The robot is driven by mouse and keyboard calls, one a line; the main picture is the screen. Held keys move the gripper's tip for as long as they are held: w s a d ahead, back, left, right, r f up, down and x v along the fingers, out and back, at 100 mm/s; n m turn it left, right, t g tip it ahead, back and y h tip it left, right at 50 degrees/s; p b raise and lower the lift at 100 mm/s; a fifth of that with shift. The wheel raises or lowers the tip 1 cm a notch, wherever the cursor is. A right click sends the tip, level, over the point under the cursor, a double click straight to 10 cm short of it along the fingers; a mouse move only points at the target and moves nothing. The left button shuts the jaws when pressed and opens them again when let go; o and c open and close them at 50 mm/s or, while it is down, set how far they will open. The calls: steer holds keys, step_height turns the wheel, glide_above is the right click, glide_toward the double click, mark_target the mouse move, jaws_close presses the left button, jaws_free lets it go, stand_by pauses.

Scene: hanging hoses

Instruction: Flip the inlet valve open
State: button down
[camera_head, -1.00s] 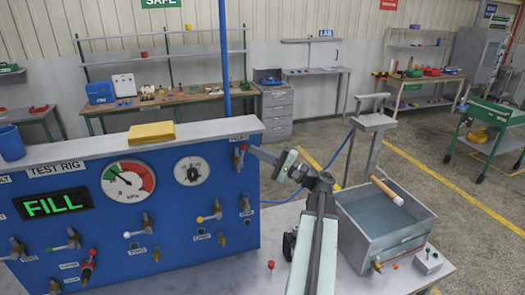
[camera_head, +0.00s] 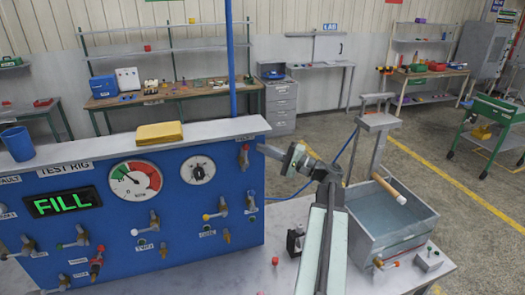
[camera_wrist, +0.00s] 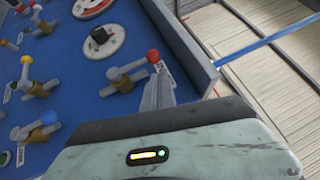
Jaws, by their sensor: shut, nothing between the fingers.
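The inlet valve (camera_head: 244,157) is the red-tipped lever valve at the upper right of the blue test rig panel (camera_head: 180,236). Its label is too small to read surely. In the wrist view the valve (camera_wrist: 122,76) has a brass body, and its grey lever runs to a red ball. My gripper (camera_head: 264,149) is shut and empty, just right of this valve in the head view. In the wrist view my gripper's fingers (camera_wrist: 160,86) reach close beside the red ball. I cannot tell whether they touch it. The screen (camera_head: 62,202) reads FILL.
Other lever valves with yellow (camera_head: 206,217), white and blue tips sit lower on the panel. A water tank (camera_head: 390,240) stands at right. A blue pole (camera_head: 229,70) rises behind the panel.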

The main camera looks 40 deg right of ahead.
steer(key=d+b+v, duration=0.1)
steer(key=v, duration=1)
steer(key=shift+d+b, duration=0.3)
steer(key=shift+b, duration=0.05)
steer(key=shift+r, duration=0.15)
steer(key=w+a+f+n+g+b, duration=0.3)
steer(key=w+a+f+g, duration=0.35)
steer(key=a+f, duration=0.55)
steer(key=w+a+f+n+g+b, duration=0.25)
steer(key=w+a+f+g, duration=0.35)
steer(key=a+f, duration=0.6)
steer(key=s+a+f+n+g+h+b, duration=0.1)
steer(key=a+f+n+g+h+b, duration=0.1)
steer(key=a+f, duration=0.6)
steer(key=s+a+f+n+g+h+b, duration=0.1)
steer(key=a+f+n+g+h+b, duration=0.2)
steer(key=a+f+n+h, duration=0.4)
steer(key=a+g, duration=0.1)
steer(key=a, duration=0.6)
steer(key=shift+a+f+b, duration=0.3)
steer(key=shift+a+f, duration=0.05)
steer(key=shift+a, duration=0.05)
